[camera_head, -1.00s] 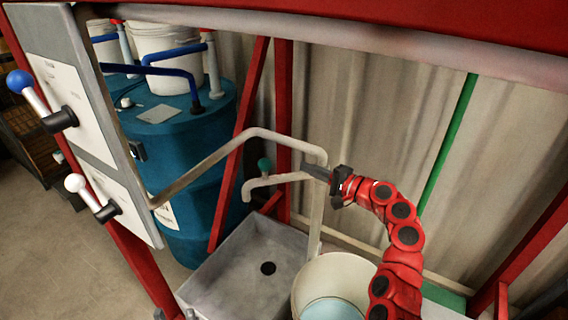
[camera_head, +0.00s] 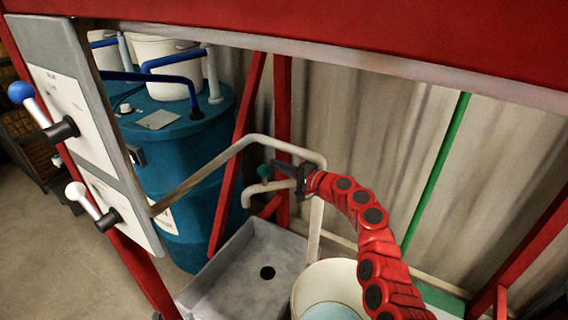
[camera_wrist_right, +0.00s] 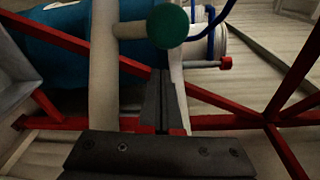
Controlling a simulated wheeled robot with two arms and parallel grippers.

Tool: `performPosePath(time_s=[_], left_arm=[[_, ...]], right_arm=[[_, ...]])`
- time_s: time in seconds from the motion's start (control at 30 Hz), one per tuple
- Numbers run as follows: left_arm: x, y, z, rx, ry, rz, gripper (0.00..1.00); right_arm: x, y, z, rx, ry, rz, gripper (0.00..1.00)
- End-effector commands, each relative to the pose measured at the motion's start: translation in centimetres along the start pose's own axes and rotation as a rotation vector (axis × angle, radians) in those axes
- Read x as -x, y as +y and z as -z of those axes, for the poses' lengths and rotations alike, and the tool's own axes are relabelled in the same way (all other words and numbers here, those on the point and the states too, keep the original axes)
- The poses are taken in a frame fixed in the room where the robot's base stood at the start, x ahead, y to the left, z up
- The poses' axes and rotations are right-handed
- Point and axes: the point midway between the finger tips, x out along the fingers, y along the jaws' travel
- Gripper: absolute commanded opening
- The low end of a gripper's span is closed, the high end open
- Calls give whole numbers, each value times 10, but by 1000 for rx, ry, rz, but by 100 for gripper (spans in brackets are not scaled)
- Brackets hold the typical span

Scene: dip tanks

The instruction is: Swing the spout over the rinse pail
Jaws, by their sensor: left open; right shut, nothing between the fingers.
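The pale spout (camera_head: 259,187) runs left from an upright pipe, and its downturned end hangs over the grey sink. A green knob (camera_head: 264,171) stands on the spout; it also shows in the wrist view (camera_wrist_right: 167,25). The white rinse pail (camera_head: 299,297) stands right of the sink, partly cut off by the lower edge, with pale blue liquid inside. My right gripper (camera_head: 274,164) is at the spout beside the knob. Its fingers (camera_wrist_right: 160,75) are shut with nothing between them, their tips just short of the knob in the wrist view. Contact cannot be told. My left gripper is out of view.
The grey sink (camera_head: 225,270) has a dark drain. A blue drum (camera_head: 190,135) with white buckets stands behind. A panel with blue-knobbed (camera_head: 40,108) and white-knobbed (camera_head: 88,205) levers is at left. A bent pipe and red frame bars cross near the spout.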

Motion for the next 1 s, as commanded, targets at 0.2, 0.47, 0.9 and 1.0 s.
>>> performPosePath(time_s=[0.2,0.47,0.9,1.0], left_arm=[[-16,-1,3,0,0,0,50],[-22,-1,4,0,0,0,50],[-21,-1,3,0,0,0,50],[-16,-1,3,0,0,0,50]], right_arm=[[6,-4,-15,-4,2,4,0],[10,-2,-25,-1,3,1,0],[10,0,-25,-1,0,0,0],[12,2,-26,1,-13,-3,0]])
